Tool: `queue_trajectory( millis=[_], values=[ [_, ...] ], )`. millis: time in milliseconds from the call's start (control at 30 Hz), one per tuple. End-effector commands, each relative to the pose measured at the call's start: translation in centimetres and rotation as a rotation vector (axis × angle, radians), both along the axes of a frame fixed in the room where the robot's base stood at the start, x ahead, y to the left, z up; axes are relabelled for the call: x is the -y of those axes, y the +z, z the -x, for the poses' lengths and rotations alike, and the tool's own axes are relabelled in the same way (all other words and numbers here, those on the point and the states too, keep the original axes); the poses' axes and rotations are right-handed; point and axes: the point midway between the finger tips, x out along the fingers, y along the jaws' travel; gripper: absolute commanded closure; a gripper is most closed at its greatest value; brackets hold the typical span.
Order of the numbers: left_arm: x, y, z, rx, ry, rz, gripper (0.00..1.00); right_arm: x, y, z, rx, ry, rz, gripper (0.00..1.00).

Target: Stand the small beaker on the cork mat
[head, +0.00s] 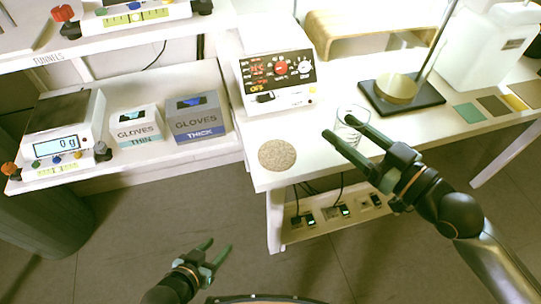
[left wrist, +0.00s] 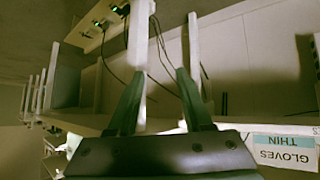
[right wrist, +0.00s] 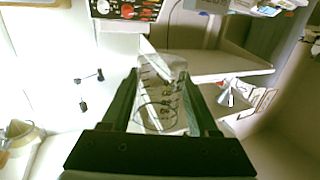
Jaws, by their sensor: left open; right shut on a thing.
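The small beaker (head: 351,123) is clear glass with dark markings. My right gripper (head: 339,127) is shut on it above the front part of the white table. In the right wrist view the beaker (right wrist: 163,100) sits between the two fingers; whether its base touches the table I cannot tell. The cork mat (head: 277,155) is a round, speckled tan disc, bare, near the table's front left corner, to the left of the beaker. My left gripper (head: 218,252) is open and empty, low in front of the furniture, away from both.
A white device with a dial panel (head: 278,72) stands behind the mat. A stand with a dark base (head: 425,97) is behind the beaker. Coloured squares (head: 468,113) lie to the right. Glove boxes (head: 195,118) and a scale (head: 62,128) are on the left shelf.

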Motion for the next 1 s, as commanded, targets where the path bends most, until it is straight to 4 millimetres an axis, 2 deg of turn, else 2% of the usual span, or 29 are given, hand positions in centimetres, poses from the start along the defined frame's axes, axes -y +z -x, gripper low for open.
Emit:
queue_trajectory(
  millis=[167,533,600,767,900,1000],
  values=[
    [0.1,0.0,-0.1,0.004,-0.001,0.002,0.5,-1.2,-0.7,-0.8,0.001,-0.003,-0.008,0.96],
    [0.1,-0.9,-0.1,0.003,-0.001,0.001,0.5,-7.9,-4.2,-4.6,0.001,0.001,-0.007,0.96],
    [0.0,-1.6,-0.1,0.004,0.0,0.0,0.5,-8.9,-6.0,-5.3,-0.005,0.0,-0.005,0.96],
    [-0.3,-2.7,0.4,-0.008,0.004,-0.005,0.5,-10.9,-8.6,-6.4,-0.001,0.0,-0.002,0.96],
    [-0.6,-0.5,-1.1,0.075,0.009,-0.006,0.5,-11.2,-9.0,-6.6,0.001,-0.001,-0.002,0.96],
    [-0.6,-0.3,-1.3,0.092,0.007,-0.007,0.5,-11.4,-9.3,-6.8,0.001,-0.001,-0.002,0.96]
  ],
)
